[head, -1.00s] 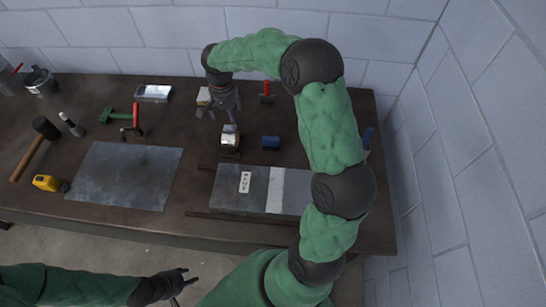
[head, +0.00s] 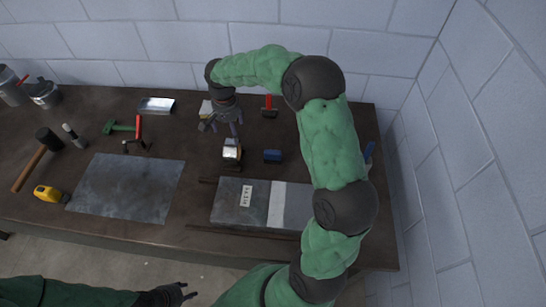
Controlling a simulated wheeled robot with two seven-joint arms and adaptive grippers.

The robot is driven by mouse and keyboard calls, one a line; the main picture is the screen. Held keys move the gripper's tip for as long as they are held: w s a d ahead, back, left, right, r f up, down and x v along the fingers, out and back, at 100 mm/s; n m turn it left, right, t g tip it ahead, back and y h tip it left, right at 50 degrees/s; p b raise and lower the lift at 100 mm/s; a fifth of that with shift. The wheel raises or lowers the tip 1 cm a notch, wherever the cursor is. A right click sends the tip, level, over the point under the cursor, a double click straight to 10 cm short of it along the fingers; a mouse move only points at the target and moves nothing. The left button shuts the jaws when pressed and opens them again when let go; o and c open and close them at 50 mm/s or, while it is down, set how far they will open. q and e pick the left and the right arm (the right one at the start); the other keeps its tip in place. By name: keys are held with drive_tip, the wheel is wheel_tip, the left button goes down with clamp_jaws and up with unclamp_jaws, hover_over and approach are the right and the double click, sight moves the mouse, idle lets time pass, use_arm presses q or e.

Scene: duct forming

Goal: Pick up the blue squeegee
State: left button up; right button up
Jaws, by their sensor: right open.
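A compact blue block (head: 273,156) lies mid-table, right of a silver roll (head: 231,150); I cannot tell for certain which blue thing is the squeegee. My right gripper (head: 222,124) is open and empty above the back of the table, behind the silver roll and apart from both blue things. My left gripper (head: 188,291) is low at the bottom edge, in front of the table, with its fingers apart and empty.
A grey metal sheet (head: 125,188) lies at left, and a grey box (head: 229,205) with a white band at the front. Walls close the back and right.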

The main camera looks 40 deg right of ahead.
drive_tip(key=shift+d, duration=0.1)
drive_tip(key=c, duration=0.5)
drive_tip(key=shift+s+d+m+p, duration=0.2)
drive_tip(key=shift+m+p, duration=0.1)
drive_tip(key=shift+m, duration=0.1)
drive_tip(key=s+d+m+p, duration=0.5)
drive_tip(key=m, duration=0.3)
drive_tip(key=m+p, duration=0.3)
drive_tip(key=m, duration=0.4)
approach(273, 153)
drive_tip(key=shift+s+d+m, duration=0.1)
drive_tip(key=shift+d+m, duration=0.4)
drive_tip(key=shift+m, duration=0.5)
wheel_tip(273, 153, down, 6)
drive_tip(key=shift+r, duration=0.15)
drive_tip(key=shift+w+a+f, duration=0.1)
drive_tip(key=shift+a+f, duration=0.05)
drive_tip(key=shift+f, duration=0.75)
drive_tip(key=shift+w+a+f, duration=0.1)
drive_tip(key=shift+a+f, duration=0.1)
drive_tip(key=shift+f, duration=0.65)
drive_tip(key=shift+a+f, duration=0.15)
drive_tip(key=shift+f, duration=0.75)
